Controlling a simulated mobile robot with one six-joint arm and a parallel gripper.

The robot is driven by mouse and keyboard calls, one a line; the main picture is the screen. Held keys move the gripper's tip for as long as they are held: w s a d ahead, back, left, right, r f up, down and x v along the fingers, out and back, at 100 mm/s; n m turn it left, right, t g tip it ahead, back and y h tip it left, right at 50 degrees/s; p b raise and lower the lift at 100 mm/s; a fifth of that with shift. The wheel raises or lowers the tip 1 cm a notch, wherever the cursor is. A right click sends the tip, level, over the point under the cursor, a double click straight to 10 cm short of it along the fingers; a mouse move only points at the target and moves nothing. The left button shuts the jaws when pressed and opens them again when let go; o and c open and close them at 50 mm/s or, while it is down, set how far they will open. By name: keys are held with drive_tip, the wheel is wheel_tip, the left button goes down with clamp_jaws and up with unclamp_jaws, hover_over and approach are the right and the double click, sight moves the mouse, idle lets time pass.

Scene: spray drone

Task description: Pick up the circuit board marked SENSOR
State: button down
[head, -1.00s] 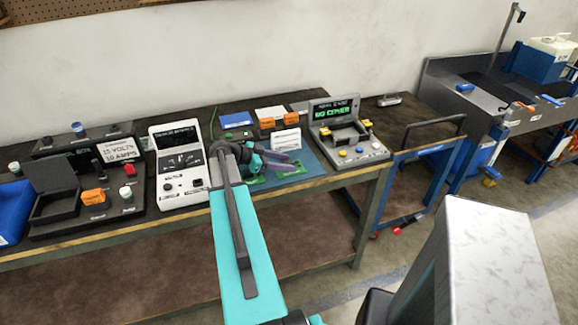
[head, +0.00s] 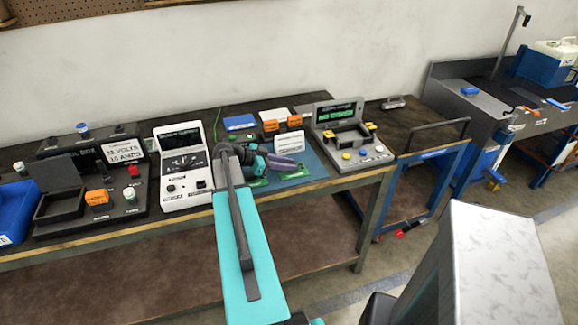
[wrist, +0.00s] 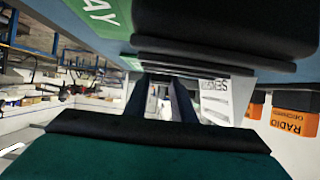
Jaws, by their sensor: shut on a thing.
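My gripper (head: 284,164) is low over the blue mat (head: 312,170) on the bench, shut on a thin thing that its fingers mostly hide. It seems to be a circuit board, but I cannot read its marking. A green board (head: 259,183) shows on the mat beside my gripper in the head view. In the wrist view, a green board ending in "AY" (wrist: 105,14) lies next to the fingers.
Orange blocks (head: 270,127), one labelled RADIO in the wrist view (wrist: 287,122), stand behind the mat. A grey tester with a green-lit screen (head: 338,116) is to the right, a white meter (head: 183,165) to the left. A blue cart (head: 425,180) stands at the bench's right end.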

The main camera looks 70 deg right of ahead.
drive_tip(key=shift+r, duration=0.1)
drive_tip(key=shift+r+b, duration=0.75)
drive_tip(key=shift+r, duration=0.35)
drive_tip(key=s+a+r+b, duration=0.1)
drive_tip(key=s+a, duration=0.2)
drive_tip(key=a, duration=0.3)
drive_tip(key=s+a+r+b, duration=0.1)
drive_tip(key=s+a, duration=0.1)
drive_tip(key=a, duration=0.4)
drive_tip(key=shift+s+a+r+b, duration=0.2)
drive_tip(key=shift+s+r+b, duration=0.1)
drive_tip(key=shift+s, duration=0.1)
drive_tip(key=shift+s+a+r+p, duration=0.1)
drive_tip(key=shift+a+p, duration=0.1)
drive_tip(key=shift+p, duration=0.95)
drive_tip(key=shift+s+a+p, duration=0.1)
drive_tip(key=shift+a+p, duration=0.2)
drive_tip(key=shift+p, duration=0.95)
drive_tip(key=shift+s+a+p, duration=0.15)
drive_tip(key=shift+a+p, duration=0.15)
drive_tip(key=shift+p, duration=0.85)
drive_tip(key=shift+s+a+p, duration=0.1)
drive_tip(key=shift+a+p, duration=0.05)
drive_tip(key=shift+p, duration=0.55)
